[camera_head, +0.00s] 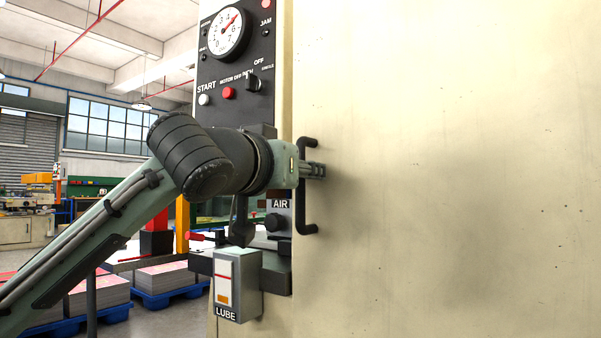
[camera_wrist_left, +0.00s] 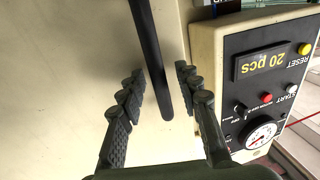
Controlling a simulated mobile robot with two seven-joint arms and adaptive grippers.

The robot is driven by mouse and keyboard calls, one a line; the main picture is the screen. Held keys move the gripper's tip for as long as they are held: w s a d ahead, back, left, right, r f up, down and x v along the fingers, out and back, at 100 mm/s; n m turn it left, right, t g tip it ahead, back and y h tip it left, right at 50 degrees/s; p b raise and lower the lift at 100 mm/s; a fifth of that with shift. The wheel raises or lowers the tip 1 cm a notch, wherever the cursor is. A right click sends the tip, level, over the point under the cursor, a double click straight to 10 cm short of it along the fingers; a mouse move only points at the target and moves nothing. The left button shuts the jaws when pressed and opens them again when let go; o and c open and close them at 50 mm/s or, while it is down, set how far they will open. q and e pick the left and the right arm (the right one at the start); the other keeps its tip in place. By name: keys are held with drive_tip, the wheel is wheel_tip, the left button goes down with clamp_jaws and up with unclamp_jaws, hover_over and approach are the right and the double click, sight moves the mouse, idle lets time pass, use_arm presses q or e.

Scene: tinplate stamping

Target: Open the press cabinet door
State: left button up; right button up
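The press cabinet door (camera_head: 450,170) is a large cream panel filling the right of the head view, and it looks shut. Its black upright bar handle (camera_head: 300,208) is near the door's left edge. My left gripper (camera_head: 318,170) is at the middle of the handle and hides part of it. In the left wrist view the handle (camera_wrist_left: 149,50) runs between the two fingers of the gripper (camera_wrist_left: 161,85). The fingers are open, with a visible gap on both sides of the bar. My right gripper is not in view.
Left of the door is a black control panel (camera_head: 213,75) with a dial and buttons. A grey LUBE box (camera_head: 237,283) sticks out below my left wrist. Stacked sheets on blue pallets (camera_head: 165,298) stand on the floor behind my arm.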

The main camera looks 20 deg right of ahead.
use_arm(q)
clamp_jaws()
drive_tip(key=shift+s+a, duration=0.1)
idle(0.5)
